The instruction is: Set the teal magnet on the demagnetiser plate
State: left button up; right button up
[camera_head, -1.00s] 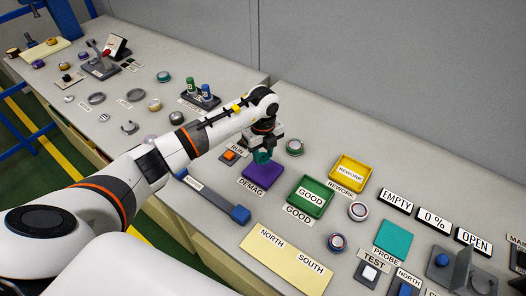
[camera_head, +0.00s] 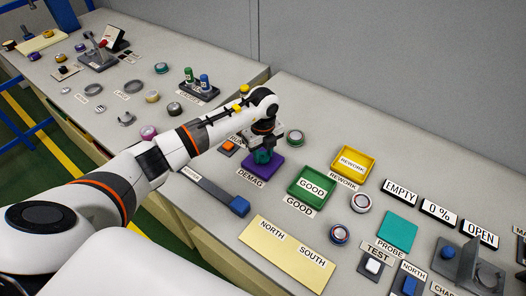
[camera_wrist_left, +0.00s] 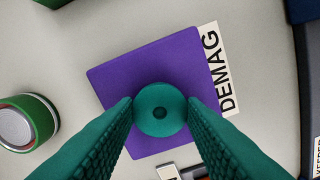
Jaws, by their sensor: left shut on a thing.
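My left gripper (camera_head: 263,156) is over the demagnetiser plate (camera_wrist_left: 150,72), a purple square beside the DEMAG label. In the head view the purple plate (camera_head: 280,163) is partly hidden by the gripper, and the magnet is hard to tell from the teal fingers. The magnet appears inside the plate's outline, towards its near edge in the wrist view. I cannot tell whether it touches the plate. My right gripper is not in view.
A green-banded round part (camera_wrist_left: 24,124) stands beside the plate; it also shows in the head view (camera_head: 294,138). A green GOOD tray (camera_head: 295,199) and a yellow REWORK tray (camera_head: 354,149) lie to the right. An orange RUN button (camera_head: 228,146) is just left of the plate.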

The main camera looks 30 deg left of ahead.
pick_arm(q)
jog(key=shift+f, duration=0.3)
jog(key=o, duration=1.1)
notch_tip(320, 180, up, 12)
jog(key=shift+r+b, duration=0.1)
jog(key=shift+b, duration=0.75)
